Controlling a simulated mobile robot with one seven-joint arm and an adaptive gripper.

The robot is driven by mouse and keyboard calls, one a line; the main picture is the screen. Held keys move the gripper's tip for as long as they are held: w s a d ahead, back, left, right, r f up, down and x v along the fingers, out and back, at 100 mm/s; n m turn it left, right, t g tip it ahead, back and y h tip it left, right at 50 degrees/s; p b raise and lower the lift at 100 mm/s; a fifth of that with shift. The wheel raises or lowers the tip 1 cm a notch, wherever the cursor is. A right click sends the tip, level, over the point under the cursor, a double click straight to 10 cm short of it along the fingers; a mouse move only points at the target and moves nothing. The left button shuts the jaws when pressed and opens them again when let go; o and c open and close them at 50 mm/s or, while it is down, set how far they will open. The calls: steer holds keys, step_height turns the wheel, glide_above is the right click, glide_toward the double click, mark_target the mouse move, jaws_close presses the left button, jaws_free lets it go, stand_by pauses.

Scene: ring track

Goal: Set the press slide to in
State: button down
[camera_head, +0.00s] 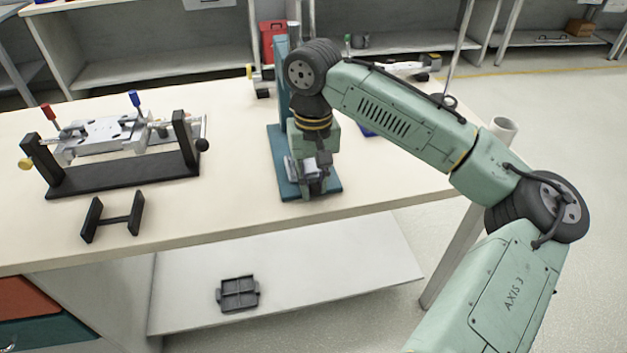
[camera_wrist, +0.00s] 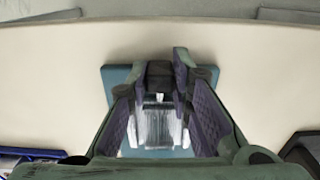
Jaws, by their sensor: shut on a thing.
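The press has a teal base plate (camera_head: 277,160) and a teal upright behind my wrist, near the front edge of the bench. Its slide seems to be the silver block (camera_head: 292,168) low over the plate, with a dark end. My gripper (camera_head: 314,178) points down over the plate, its jaws closed around this part. In the wrist view the jaws (camera_wrist: 168,92) flank the silver slide (camera_wrist: 158,126) and a dark block (camera_wrist: 159,75) at its far end. The teal plate (camera_wrist: 115,78) shows behind. My wrist hides much of the press, so I cannot tell how far in the slide is.
A black fixture (camera_head: 125,178) with a silver plate and red and blue levers stands left on the bench. A small black H-shaped stand (camera_head: 115,220) lies before it. A blue item (camera_head: 368,131) lies behind my arm. A dark tray (camera_head: 238,293) is on the lower shelf.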

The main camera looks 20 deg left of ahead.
mark_target(309, 172)
steer(key=w+a+p, duration=0.1)
steer(key=w+a, duration=0.1)
steer(key=w, duration=0.1)
steer(key=shift+w+a+r+p, duration=0.1)
steer(key=shift+a+p, duration=0.05)
steer(key=shift+p, duration=0.2)
steer(key=shift+w+a, duration=0.1)
steer(key=shift+w, duration=0.15)
steer(key=c, duration=1.4)
jaws_free()
steer(key=shift+c, duration=0.2)
step_height(309, 172, up, 12)
